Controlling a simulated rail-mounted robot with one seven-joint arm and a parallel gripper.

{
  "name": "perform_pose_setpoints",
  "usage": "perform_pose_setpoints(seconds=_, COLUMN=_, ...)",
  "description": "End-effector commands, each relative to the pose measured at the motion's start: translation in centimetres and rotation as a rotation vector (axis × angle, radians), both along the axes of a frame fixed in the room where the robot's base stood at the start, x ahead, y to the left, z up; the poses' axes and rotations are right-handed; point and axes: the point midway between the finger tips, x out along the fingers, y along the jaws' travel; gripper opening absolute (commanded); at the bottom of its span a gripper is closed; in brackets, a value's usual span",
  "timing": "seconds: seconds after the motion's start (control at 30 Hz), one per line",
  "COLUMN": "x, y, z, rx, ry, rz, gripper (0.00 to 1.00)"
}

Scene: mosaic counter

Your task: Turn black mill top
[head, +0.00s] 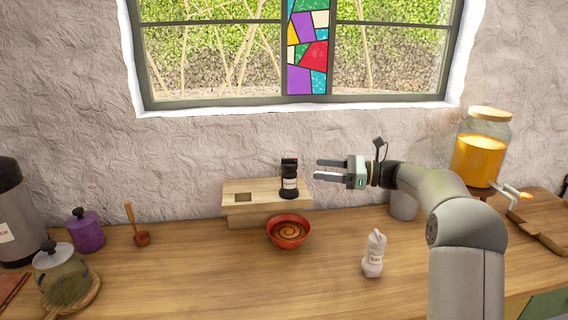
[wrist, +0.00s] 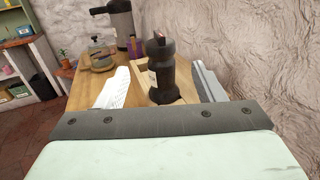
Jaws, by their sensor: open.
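The black mill (head: 289,180) stands upright on the right part of a light wooden stand (head: 237,187) against the wall. It has a pale label and a dark top with a small reddish patch. My gripper (head: 317,169) is open and empty just right of the mill in the head view, its fingers pointing left toward it. In the wrist view the mill (wrist: 161,70) appears ahead, between the two fingers (wrist: 160,88) in the picture. The fingers do not visibly touch it.
A red bowl (head: 289,231) stands in front of the stand. A white salt shaker (head: 374,254) stands right of the bowl. A purple pot (head: 85,231), a wooden ladle (head: 138,232) and a lidded jar (head: 64,276) are at the left. An orange-filled dispenser (head: 480,152) stands at right.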

Motion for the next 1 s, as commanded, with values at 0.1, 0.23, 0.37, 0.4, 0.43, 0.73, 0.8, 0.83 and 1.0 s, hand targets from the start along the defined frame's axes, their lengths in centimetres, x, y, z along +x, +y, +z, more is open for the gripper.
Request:
perform_pose_setpoints(seconds=0.1, x=0.3, y=2.8, z=0.3, rx=0.001, ry=0.001, rz=0.003, gripper=0.63)
perform_pose_setpoints(seconds=0.23, x=0.6, y=5.6, z=0.3, rx=0.000, ry=0.002, rz=0.002, gripper=0.63)
perform_pose_setpoints(seconds=0.37, x=1.0, y=8.1, z=0.2, rx=0.000, ry=0.002, rz=0.001, gripper=0.63)
perform_pose_setpoints(seconds=0.4, x=1.1, y=8.7, z=0.2, rx=0.000, ry=0.002, rz=0.001, gripper=0.63)
perform_pose_setpoints(seconds=0.43, x=1.1, y=9.2, z=0.1, rx=0.000, ry=0.002, rz=0.001, gripper=0.63)
perform_pose_setpoints(seconds=0.73, x=1.4, y=11.4, z=0.1, rx=0.001, ry=0.001, rz=-0.001, gripper=0.63)
perform_pose_setpoints(seconds=0.8, x=1.5, y=11.4, z=0.0, rx=0.001, ry=0.001, rz=-0.001, gripper=0.63)
perform_pose_setpoints(seconds=0.83, x=1.5, y=11.4, z=0.0, rx=0.001, ry=0.001, rz=-0.002, gripper=0.63)
perform_pose_setpoints(seconds=1.0, x=1.5, y=11.4, z=0.0, rx=0.000, ry=0.001, rz=-0.002, gripper=0.54)
